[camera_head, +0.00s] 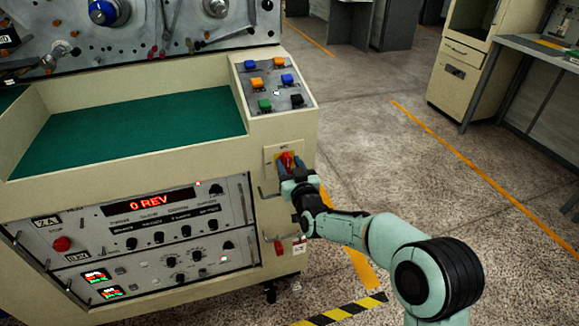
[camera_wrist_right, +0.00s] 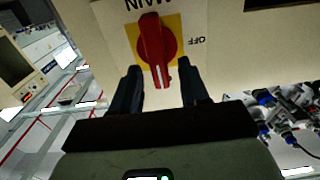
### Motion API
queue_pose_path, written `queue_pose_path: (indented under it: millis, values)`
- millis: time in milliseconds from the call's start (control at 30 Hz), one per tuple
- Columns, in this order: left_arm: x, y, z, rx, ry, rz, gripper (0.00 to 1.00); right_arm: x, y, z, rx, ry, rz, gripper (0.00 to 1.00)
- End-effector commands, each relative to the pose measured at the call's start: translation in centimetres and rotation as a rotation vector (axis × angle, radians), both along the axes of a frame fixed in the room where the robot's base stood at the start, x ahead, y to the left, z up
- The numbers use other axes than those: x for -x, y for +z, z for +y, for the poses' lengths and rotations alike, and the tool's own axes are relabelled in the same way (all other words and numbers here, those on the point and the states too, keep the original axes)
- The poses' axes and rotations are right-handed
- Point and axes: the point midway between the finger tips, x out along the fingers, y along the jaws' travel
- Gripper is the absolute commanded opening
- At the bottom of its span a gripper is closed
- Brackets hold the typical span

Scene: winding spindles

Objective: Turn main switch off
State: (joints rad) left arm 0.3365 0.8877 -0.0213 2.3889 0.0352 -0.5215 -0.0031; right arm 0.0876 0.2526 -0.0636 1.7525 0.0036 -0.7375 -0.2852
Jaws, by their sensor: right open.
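The main switch (camera_head: 287,158) is a red rotary knob on a yellow plate, on the cream front of the winding machine. In the right wrist view the red knob (camera_wrist_right: 154,45) stands close ahead, with part of a "MAIN" label and an "OFF" mark beside it. The picture there is upside down. My right gripper (camera_wrist_right: 159,78) is open, its two dark fingers on either side of the knob's lower end; I cannot tell whether they touch it. In the head view my right gripper (camera_head: 283,170) is at the switch and hides its lower part. My left gripper is not in view.
The machine has a green work surface (camera_head: 130,130), a panel of coloured buttons (camera_head: 272,84) and a control panel showing "0 REV" (camera_head: 150,202). A red padlock-like item (camera_head: 279,248) is below the switch. Floor to the right is open; a cabinet (camera_head: 460,60) stands farther back.

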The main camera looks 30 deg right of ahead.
Motion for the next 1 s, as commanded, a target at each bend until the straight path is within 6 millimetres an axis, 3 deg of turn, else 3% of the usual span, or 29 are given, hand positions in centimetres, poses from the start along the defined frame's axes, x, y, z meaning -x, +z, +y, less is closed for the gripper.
queue_pose_path:
  millis: [133, 167, 267, 300, 667, 1000]
  values:
    - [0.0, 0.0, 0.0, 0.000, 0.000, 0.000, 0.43, 0.0, 0.0, 0.0, 0.000, 0.000, 0.000, 0.45]
    - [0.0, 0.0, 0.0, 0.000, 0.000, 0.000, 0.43, 0.0, 0.0, 0.0, 0.000, 0.000, 0.000, 0.38]
    - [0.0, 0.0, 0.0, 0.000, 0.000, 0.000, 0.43, 0.0, 0.0, 0.0, 0.000, 0.000, 0.000, 0.06]
    - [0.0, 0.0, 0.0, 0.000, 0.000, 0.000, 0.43, 0.0, 0.0, 0.0, 0.000, 0.000, 0.000, 0.00]
    - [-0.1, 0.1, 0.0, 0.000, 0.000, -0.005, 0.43, 0.0, 0.1, 0.1, 0.034, 0.001, 0.007, 0.00]
    - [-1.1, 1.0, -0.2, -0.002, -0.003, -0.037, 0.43, -0.1, 0.1, 0.5, 0.246, 0.000, 0.058, 0.00]
